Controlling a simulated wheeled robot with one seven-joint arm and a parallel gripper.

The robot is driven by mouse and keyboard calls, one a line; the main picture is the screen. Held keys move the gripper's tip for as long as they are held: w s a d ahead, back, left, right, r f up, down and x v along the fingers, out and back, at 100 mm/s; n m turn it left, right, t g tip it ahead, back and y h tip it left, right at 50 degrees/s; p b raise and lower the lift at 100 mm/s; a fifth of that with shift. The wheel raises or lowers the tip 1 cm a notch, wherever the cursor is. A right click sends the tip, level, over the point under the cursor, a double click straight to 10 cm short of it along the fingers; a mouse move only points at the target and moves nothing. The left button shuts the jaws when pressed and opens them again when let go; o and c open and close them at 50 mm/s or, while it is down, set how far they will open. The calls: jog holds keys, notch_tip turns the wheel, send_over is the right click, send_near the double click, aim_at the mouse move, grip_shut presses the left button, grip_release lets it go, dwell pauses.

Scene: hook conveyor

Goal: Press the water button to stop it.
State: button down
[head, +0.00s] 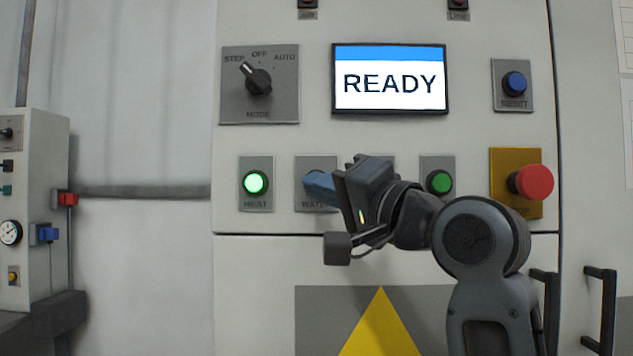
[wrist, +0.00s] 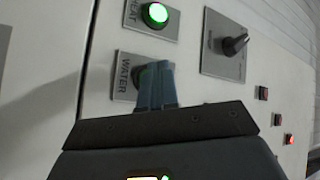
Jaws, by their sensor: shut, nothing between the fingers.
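The water button's plate (head: 312,164) is on the panel, between the lit heat button and my wrist. The same water plate (wrist: 123,73) shows in the wrist view, with its label readable. My gripper (head: 310,180) is shut, with its blue fingers together and empty. Its fingertips (wrist: 156,66) are at the button's face in the wrist view and cover most of it. A dark part of the water button (wrist: 141,77) shows beside the fingers. I cannot tell whether the tips touch it or whether it is lit.
The heat button (head: 256,183) glows green on the left. A green button (head: 440,182) and a red stop button (head: 534,182) on a yellow plate are to the right. Above are the mode knob (head: 257,80), a screen (head: 389,80) reading READY and a blue reset button (head: 515,83).

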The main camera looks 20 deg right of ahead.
jog(key=s, duration=0.1)
jog(key=s+a+p, duration=0.1)
jog(key=s, duration=0.2)
jog(key=shift+s+a+p, duration=0.25)
jog(key=shift+s+p, duration=0.15)
jog(key=shift+f, duration=0.1)
dwell(0.7)
jog(key=s+d+f+h, duration=0.2)
jog(key=s+f, duration=0.2)
jog(key=f, duration=0.6)
jog(key=s+d+f+g+h, duration=0.1)
jog(key=s+d+f+h, duration=0.15)
jog(key=f, duration=0.75)
jog(key=s+d+f+h, duration=0.2)
jog(key=s+f, duration=0.2)
jog(key=f, duration=0.7)
jog(key=s+d+f+n+g+h, duration=0.1)
jog(key=s+f, duration=0.3)
jog(key=s, duration=0.4)
jog(key=s+d+f+n+h, duration=0.1)
jog(key=s+f+n, duration=0.1)
jog(key=s+f, duration=0.45)
jog(key=s+r+n+g, duration=0.1)
jog(key=s+n, duration=0.2)
jog(key=s, duration=1.3)
jog(key=shift+d+r+g, duration=0.15)
jog(key=shift+r+g, duration=0.1)
jog(key=shift+g, duration=0.15)
